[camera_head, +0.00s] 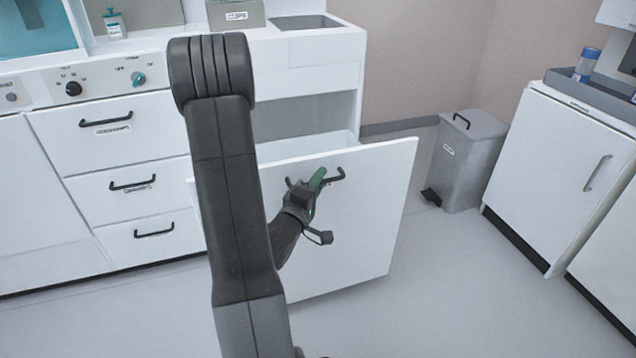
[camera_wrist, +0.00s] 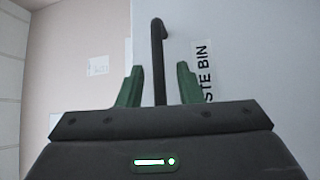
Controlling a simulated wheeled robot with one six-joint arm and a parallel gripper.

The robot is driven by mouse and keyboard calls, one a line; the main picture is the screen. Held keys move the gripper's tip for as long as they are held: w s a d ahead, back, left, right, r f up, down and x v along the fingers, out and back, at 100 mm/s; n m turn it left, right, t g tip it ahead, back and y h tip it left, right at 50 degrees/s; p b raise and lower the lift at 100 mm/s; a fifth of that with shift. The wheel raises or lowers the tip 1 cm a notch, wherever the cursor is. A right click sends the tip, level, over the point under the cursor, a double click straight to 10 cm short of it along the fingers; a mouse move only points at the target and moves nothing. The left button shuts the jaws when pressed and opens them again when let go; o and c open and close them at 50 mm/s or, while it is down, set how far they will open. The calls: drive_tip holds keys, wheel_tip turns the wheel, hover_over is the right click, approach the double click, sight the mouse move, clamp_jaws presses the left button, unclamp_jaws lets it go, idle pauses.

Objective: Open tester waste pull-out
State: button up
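The tester waste pull-out (camera_head: 368,222) has a plain white front panel standing well out from its cabinet, with an open gap behind it. Its black bar handle (camera_head: 338,174) is near the panel's top edge. In the wrist view the handle (camera_wrist: 158,60) runs between my green fingers, with space on both sides. My gripper (camera_head: 317,182) is at the handle, and it also shows in the wrist view (camera_wrist: 158,88), open around the handle without closing on it. A label ending "STE BIN" (camera_wrist: 206,70) is partly hidden by the right finger. My arm hides the panel's left part.
A white drawer cabinet (camera_head: 120,145) with several black handles stands left of the pull-out. A grey pedal bin (camera_head: 466,160) stands behind and right of the panel. A white cabinet (camera_head: 560,170) is at the far right. Grey floor (camera_head: 450,290) is clear in front and to the right.

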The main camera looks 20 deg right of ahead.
drive_tip(key=v, duration=1.4)
drive_tip(key=shift+p, duration=0.35)
drive_tip(key=shift+w+d, duration=0.1)
drive_tip(key=shift+d, duration=0.1)
drive_tip(key=x, duration=1.3)
drive_tip(key=shift+w+d+r+b, duration=0.1)
drive_tip(key=shift+w+d+b, duration=0.05)
drive_tip(key=shift+w+b, duration=0.15)
drive_tip(key=shift+s, duration=0.1)
